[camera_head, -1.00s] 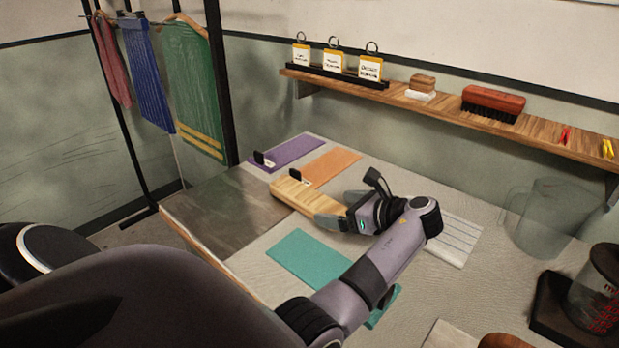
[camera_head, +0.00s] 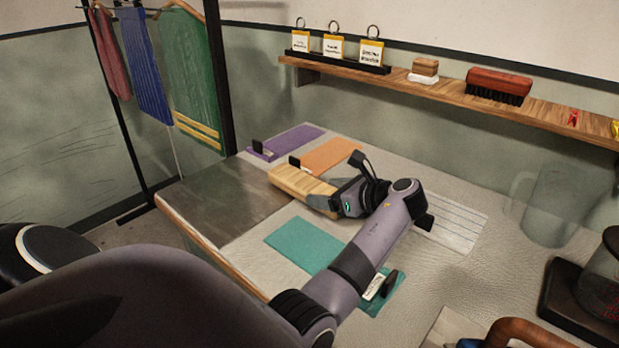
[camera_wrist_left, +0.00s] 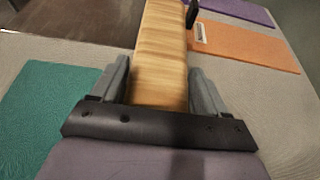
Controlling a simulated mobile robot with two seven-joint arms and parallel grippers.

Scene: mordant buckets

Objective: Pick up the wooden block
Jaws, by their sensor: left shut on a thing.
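The wooden block (camera_head: 303,186) is a long light-brown bar lying across the table, near the orange cloth. In the left wrist view the block (camera_wrist_left: 161,55) runs away from between the two grey fingers. My left gripper (camera_head: 333,198) is shut on the near end of the block, which is partly hidden by the fingers. It also shows in the left wrist view (camera_wrist_left: 164,88). I cannot tell whether the block touches the table. My right gripper does not show.
Purple (camera_head: 286,143), orange (camera_head: 331,155) and teal (camera_head: 303,244) cloths lie on the table. A dark board (camera_head: 225,205) covers the left corner. A striped sheet (camera_head: 452,222) lies right of my arm. A clear jug (camera_head: 551,206) stands at the right. A wall shelf (camera_head: 440,89) runs above.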

